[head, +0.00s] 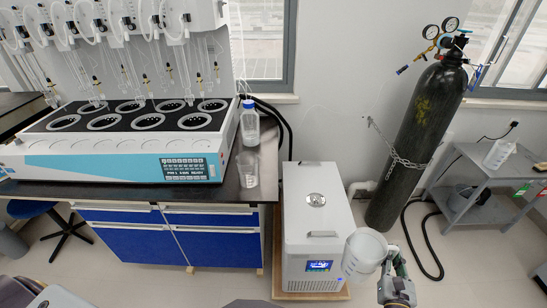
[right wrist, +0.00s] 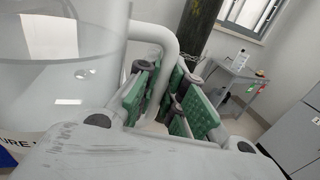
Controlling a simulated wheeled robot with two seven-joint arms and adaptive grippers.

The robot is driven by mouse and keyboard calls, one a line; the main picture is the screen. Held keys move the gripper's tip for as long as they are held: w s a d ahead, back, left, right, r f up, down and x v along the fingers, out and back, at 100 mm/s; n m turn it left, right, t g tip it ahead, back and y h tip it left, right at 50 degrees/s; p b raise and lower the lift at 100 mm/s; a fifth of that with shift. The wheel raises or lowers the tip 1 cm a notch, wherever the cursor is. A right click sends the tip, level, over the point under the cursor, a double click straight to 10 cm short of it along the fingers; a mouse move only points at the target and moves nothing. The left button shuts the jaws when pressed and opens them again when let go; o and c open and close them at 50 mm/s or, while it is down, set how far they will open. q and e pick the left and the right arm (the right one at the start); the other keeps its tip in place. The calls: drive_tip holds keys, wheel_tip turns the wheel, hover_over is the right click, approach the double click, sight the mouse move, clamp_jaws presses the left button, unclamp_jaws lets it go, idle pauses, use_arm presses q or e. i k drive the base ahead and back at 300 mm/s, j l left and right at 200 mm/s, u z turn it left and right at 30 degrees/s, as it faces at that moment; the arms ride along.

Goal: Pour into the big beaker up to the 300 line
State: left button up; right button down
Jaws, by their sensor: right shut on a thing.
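My right gripper (head: 388,262) is at the lower right of the head view, shut on the white handle of a clear jug (head: 362,254). The jug hangs in front of the grey chiller box's right side, clear of the bench. In the right wrist view the green fingers (right wrist: 165,98) close around the handle, and the jug (right wrist: 60,75) fills the left side with a liquid level showing. A clear beaker (head: 247,170) stands near the right edge of the black bench; its marks are too small to read. My left gripper is not in view.
A distiller (head: 120,150) with several heating wells fills the bench. A blue-capped bottle (head: 250,124) stands behind the beaker. The chiller box (head: 318,215) stands on the floor right of the bench. A black gas cylinder (head: 420,140) and a grey cart (head: 485,175) are farther right.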

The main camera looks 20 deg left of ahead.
sight(248, 162)
drive_tip(key=k+j, duration=0.1)
drive_tip(key=j, duration=0.3)
drive_tip(key=k+j, duration=0.1)
drive_tip(key=j, duration=0.75)
drive_tip(key=k+z, duration=0.05)
